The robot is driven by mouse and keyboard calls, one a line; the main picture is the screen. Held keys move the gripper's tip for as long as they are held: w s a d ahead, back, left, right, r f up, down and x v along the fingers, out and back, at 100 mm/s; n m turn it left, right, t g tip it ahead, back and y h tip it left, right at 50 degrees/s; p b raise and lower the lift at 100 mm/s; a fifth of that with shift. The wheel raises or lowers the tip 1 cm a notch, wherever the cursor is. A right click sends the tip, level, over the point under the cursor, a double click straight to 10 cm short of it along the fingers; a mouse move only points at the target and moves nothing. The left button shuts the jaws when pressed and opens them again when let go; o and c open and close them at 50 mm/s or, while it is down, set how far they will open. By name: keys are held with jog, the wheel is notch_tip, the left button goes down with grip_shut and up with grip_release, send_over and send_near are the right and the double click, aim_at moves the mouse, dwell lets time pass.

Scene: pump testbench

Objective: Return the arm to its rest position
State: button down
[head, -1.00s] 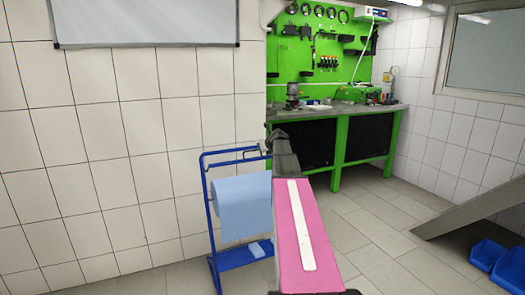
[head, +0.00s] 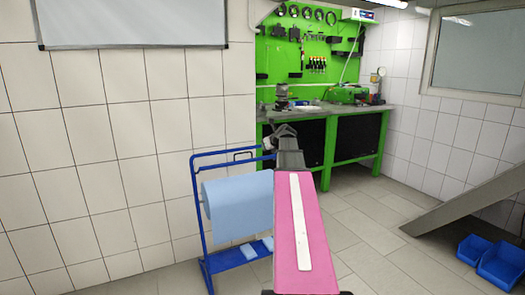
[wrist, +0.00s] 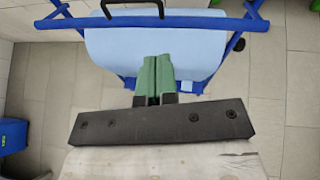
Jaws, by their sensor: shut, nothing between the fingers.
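My arm (head: 306,235), pink with a white strip, reaches forward in the head view. Its dark far end (head: 288,145) points toward the workbench, and the fingers cannot be made out there. In the wrist view my gripper (wrist: 158,62) shows two green fingers side by side, closed together with nothing between them. A light blue paper roll (wrist: 110,50) on a blue stand lies behind the fingers in that view. I cannot tell how far the fingers are from the roll.
The blue roll stand (head: 203,235) is just left of my arm. A green workbench (head: 330,148) with tools stands at the back. A grey ramp (head: 465,205) and blue bins (head: 500,262) are at the right. Tiled floor (head: 375,255) between arm and ramp is clear.

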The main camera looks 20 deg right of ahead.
jog(key=shift+s+r, duration=0.15)
dwell(0.4)
jog(key=s+a+f+n+g, duration=0.3)
jog(key=s+a+f+n, duration=0.2)
jog(key=a+f+n, duration=0.5)
jog(key=s+a+f+n+g, duration=0.3)
jog(key=s+a+f+n, duration=0.15)
jog(key=a+f, duration=0.5)
jog(key=s+a+f+n+g+h, duration=0.1)
jog(key=s+a+f+n+g, duration=0.1)
jog(key=s+a+f+n, duration=0.3)
jog(key=s+a+f+n+g+h, duration=0.1)
jog(key=s+a+f+n+g, duration=0.2)
jog(key=s+f+n, duration=0.8)
jog(key=s+a+n, duration=0.2)
jog(key=shift+a+f+n, duration=0.2)
jog(key=shift+f+n, duration=0.1)
jog(key=shift+n, duration=0.05)
